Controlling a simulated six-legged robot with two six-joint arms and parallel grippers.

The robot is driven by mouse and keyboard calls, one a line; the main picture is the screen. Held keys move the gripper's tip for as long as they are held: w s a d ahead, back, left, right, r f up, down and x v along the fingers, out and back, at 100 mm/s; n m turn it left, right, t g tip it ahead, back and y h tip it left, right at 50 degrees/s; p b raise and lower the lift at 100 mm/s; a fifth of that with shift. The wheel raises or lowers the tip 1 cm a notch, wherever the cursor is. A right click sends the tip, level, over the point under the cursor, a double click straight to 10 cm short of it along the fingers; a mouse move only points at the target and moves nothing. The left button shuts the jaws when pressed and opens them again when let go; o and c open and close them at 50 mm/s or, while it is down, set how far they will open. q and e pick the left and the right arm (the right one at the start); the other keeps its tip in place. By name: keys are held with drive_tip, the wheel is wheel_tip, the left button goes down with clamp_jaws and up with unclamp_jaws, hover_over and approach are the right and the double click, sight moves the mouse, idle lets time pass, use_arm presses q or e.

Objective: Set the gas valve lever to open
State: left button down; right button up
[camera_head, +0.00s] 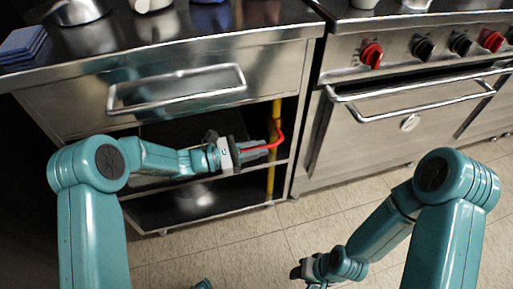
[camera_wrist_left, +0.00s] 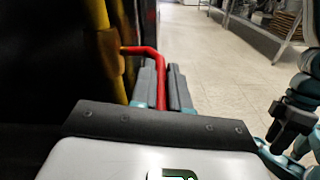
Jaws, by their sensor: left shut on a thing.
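The red gas valve lever (camera_head: 279,136) is a bent bar on a yellow vertical pipe (camera_head: 271,181), at the right end of the open shelf under the counter. In the left wrist view the lever (camera_wrist_left: 143,50) runs right from the brass-coloured valve body (camera_wrist_left: 111,52) on the pipe, then bends down between my fingers. My left gripper (camera_head: 262,148) is shut on the lever's end part. My right gripper (camera_head: 309,270) hangs low over the floor, away from the valve; its fingers are too small and dark to read.
A steel counter with a drawer handle (camera_head: 177,89) is above my left arm. A stove with red and black knobs (camera_head: 371,54) and an oven handle (camera_head: 410,97) stands at the right. The tiled floor (camera_head: 260,240) is clear in front.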

use_arm(q)
wheel_tip(320, 180, up, 2)
drive_tip(key=y+p, duration=0.2)
drive_tip(key=p, duration=0.2)
drive_tip(key=shift+d+r+g, duration=0.1)
drive_tip(key=shift+g, duration=0.3)
drive_tip(key=shift+f+y, duration=0.2)
drive_tip(key=shift+y, duration=0.1)
drive_tip(key=c, duration=1.1)
unclamp_jaws()
drive_tip(key=shift+p+v, duration=1.85)
drive_tip(key=shift+v, duration=6.4)
